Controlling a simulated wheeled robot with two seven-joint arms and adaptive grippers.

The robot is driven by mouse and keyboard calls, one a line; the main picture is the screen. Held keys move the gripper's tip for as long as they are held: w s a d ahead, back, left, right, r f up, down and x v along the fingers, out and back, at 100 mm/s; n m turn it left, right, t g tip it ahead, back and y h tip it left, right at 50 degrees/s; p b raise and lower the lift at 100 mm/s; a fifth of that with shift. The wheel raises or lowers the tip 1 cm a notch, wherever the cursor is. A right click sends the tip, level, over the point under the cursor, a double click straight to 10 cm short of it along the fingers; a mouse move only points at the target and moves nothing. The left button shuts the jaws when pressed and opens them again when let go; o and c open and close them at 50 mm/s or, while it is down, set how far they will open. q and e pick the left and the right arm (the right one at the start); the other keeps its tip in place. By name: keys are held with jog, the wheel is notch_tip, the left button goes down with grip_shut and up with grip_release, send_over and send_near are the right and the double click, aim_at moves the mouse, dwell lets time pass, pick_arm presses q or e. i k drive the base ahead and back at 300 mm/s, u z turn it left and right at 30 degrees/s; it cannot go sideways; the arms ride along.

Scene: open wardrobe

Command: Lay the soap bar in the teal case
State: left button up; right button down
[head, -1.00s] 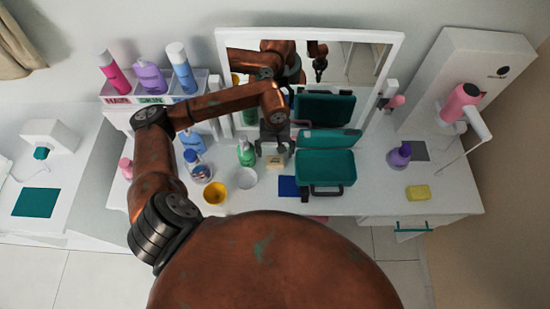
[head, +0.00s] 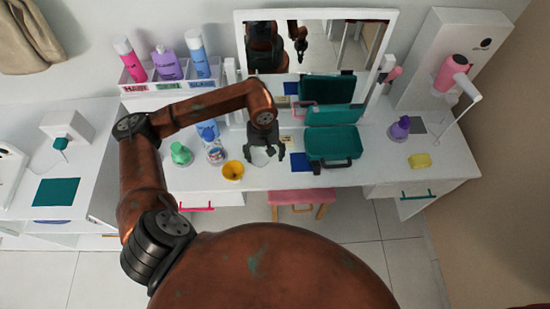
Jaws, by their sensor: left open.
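The teal case (head: 332,143) lies open on the white vanity, its lid (head: 335,116) raised toward the mirror. No soap shows in its tray. A small cream block (head: 286,139), likely the soap bar, lies left of the case beside a blue mat (head: 300,162). My left gripper (head: 266,158) is open, pointing down over a white cup (head: 260,157), left and in front of the cream block. It partly hides both. Whether it touches the cup is unclear. My right gripper is not in view.
A yellow cup (head: 232,170), a jar (head: 216,155) and a green container (head: 181,154) stand left of my gripper. The mirror (head: 370,50) rises behind the case. At right are a purple bottle (head: 400,128) and yellow block (head: 419,160); the top between them and the case is clear.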

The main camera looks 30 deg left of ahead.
aim_at(318, 147)
jog(key=k, duration=0.95)
